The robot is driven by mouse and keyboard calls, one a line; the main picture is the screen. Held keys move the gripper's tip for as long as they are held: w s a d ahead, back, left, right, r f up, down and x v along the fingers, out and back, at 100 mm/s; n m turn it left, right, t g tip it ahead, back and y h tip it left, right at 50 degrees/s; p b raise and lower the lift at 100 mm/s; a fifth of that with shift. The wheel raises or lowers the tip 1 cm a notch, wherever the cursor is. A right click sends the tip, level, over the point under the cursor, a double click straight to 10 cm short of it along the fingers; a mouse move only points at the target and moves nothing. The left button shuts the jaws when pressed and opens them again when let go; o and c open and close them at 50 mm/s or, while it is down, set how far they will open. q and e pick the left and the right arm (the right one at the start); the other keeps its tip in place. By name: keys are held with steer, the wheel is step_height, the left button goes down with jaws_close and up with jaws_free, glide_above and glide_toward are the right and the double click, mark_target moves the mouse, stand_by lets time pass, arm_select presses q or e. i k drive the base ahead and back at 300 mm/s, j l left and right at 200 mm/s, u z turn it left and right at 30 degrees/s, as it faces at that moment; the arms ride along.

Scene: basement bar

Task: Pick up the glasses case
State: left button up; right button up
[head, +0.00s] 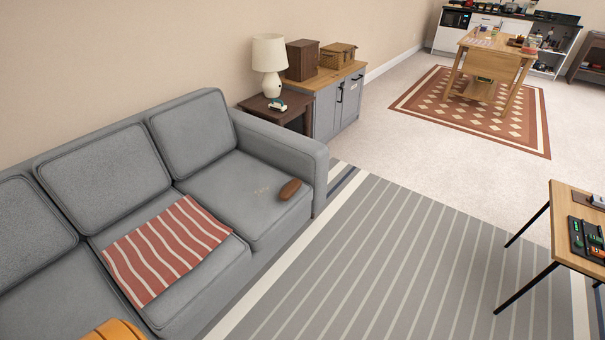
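A small brown oblong object that looks like the glasses case (290,189) lies on the right seat cushion of the grey sofa (222,200), near its front edge and the right armrest. A faint thin item, perhaps a pair of glasses (262,190), lies on the cushion just left of it; it is too small to tell for sure. Neither of my grippers shows in the head view.
A red striped cloth (165,248) covers part of the middle cushion. A side table (262,103) with a lamp stands beyond the armrest. A wooden table (570,215) stands at the right. The grey striped rug (380,260) before the sofa is clear.

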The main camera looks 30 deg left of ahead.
mark_target(292, 188)
steer(key=i+l+u, duration=0.1)
steer(key=i+u, duration=0.2)
steer(key=i, duration=1.4)
steer(key=i+u, duration=0.35)
steer(key=i+l+u, duration=0.15)
steer(key=i+u, duration=0.25)
steer(key=i+l+u, duration=0.2)
steer(key=u, duration=0.15)
steer(key=i+u, duration=0.25)
steer(key=u, duration=0.25)
steer(key=i+l+u, duration=0.2)
steer(key=u, duration=0.3)
steer(key=i+l+u, duration=0.2)
steer(key=u, duration=0.3)
